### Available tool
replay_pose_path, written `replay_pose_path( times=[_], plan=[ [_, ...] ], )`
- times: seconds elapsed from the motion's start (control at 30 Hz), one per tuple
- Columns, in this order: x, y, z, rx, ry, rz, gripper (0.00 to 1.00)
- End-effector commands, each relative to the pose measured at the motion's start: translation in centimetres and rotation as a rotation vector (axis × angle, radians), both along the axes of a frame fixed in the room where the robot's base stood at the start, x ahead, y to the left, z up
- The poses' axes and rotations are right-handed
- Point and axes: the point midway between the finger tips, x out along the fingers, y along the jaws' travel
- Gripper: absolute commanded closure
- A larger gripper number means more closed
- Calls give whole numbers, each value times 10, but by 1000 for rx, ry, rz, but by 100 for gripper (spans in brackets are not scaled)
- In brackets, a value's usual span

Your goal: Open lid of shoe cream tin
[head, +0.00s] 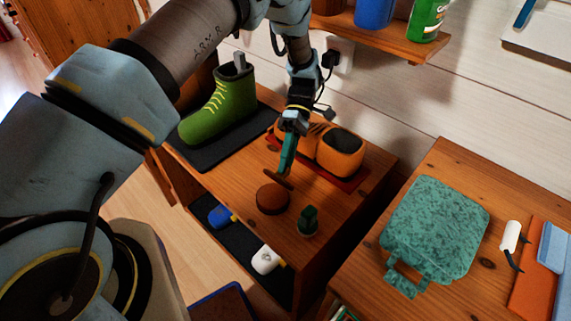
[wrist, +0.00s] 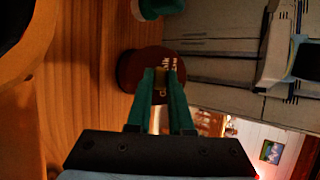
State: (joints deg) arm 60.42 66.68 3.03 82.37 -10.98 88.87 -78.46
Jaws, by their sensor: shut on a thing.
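The shoe cream tin (head: 273,199) is a round, brown tin upright on the wooden shoe bench. Its lid (head: 279,179) shows as a thin, dark, tilted disc just above the tin's back edge; I cannot tell whether they are still joined. In the wrist view the lid (wrist: 136,73) is a dark red disc with pale lettering beyond my fingertips. My gripper (head: 284,172) has teal fingers pointing down behind the tin. It is shut on a small gold tab (wrist: 162,84) at the lid. The fingers hide part of the lid in the wrist view.
Orange shoes (head: 338,153) on a red mat stand close behind my gripper. A green boot (head: 220,108) stands on a dark mat to the left. A small dark green object (head: 308,221) stands right of the tin. A gap separates the bench from the right table (head: 365,275).

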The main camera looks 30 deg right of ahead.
Motion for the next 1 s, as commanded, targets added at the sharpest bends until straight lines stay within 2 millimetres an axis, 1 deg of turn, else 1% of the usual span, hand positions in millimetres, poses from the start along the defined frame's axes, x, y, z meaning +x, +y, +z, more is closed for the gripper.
replay_pose_path(
  times=[0.03,0.3,0.77,0.8,1.0],
  plan=[
    [0,0,-3,19,6,0,100],
    [-1,-1,-3,87,25,-1,100],
    [-1,-1,-2,97,28,0,100],
    [-1,-1,-2,97,28,0,78],
    [-1,0,-2,96,28,0,55]
  ],
)
